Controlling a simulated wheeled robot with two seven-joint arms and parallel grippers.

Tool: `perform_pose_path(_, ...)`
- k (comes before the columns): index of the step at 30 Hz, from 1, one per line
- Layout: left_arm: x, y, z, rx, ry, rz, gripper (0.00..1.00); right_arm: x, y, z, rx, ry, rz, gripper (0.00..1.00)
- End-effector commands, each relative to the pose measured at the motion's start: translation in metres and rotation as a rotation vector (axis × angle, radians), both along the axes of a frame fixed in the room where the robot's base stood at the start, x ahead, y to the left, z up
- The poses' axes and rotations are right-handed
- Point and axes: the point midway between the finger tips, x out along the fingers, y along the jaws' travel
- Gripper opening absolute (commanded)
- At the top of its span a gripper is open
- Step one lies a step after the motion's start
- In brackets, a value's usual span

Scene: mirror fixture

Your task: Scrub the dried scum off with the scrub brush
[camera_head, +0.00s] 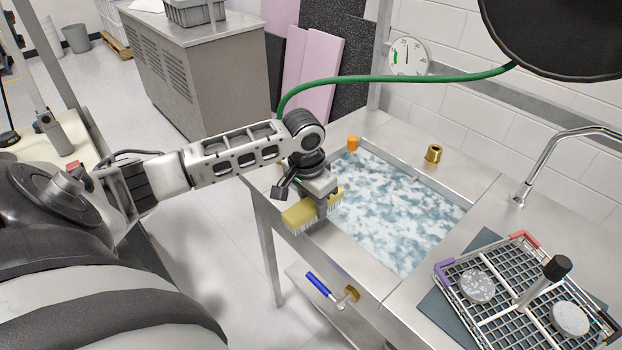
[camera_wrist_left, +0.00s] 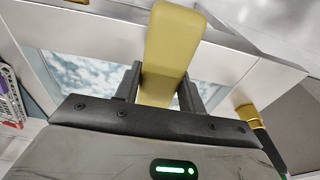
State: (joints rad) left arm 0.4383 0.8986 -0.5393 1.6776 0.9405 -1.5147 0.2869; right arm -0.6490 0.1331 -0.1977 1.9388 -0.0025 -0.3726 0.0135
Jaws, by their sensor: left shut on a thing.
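My left gripper (camera_head: 322,205) is shut on a yellow scrub brush (camera_head: 312,211) with pale bristles. It holds the brush above the near left rim of the sink basin. In the left wrist view the brush's yellow body (camera_wrist_left: 172,45) stands between the two dark fingers of the left gripper (camera_wrist_left: 160,85). The basin holds cloudy blue-white water or foam (camera_head: 395,210), part of it hidden by the gripper. I cannot tell any dried scum apart from this mottled surface. My right gripper is not in view.
A wire rack (camera_head: 480,312) with grey discs stands on a dark mat right of the basin. A faucet (camera_head: 540,160), brass fitting (camera_head: 433,153) and orange cap (camera_head: 353,143) are around the basin. A blue-handled valve (camera_head: 318,284) is on the front. A green hose (camera_head: 400,78) passes overhead.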

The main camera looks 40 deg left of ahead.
Motion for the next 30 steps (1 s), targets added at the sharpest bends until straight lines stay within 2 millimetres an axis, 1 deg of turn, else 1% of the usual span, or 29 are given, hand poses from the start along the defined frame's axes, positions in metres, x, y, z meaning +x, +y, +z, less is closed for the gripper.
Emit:
perform_pose_path(18,0.004,-0.004,0.054,0.0,-0.002,-0.009,0.18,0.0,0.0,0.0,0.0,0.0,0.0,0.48)
perform_pose_path(22,0.003,-0.004,0.058,0.001,0.0,-0.009,0.18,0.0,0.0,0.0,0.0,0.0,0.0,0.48)
perform_pose_path(30,0.003,-0.004,0.059,0.001,0.0,-0.009,0.18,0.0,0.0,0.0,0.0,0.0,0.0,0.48)
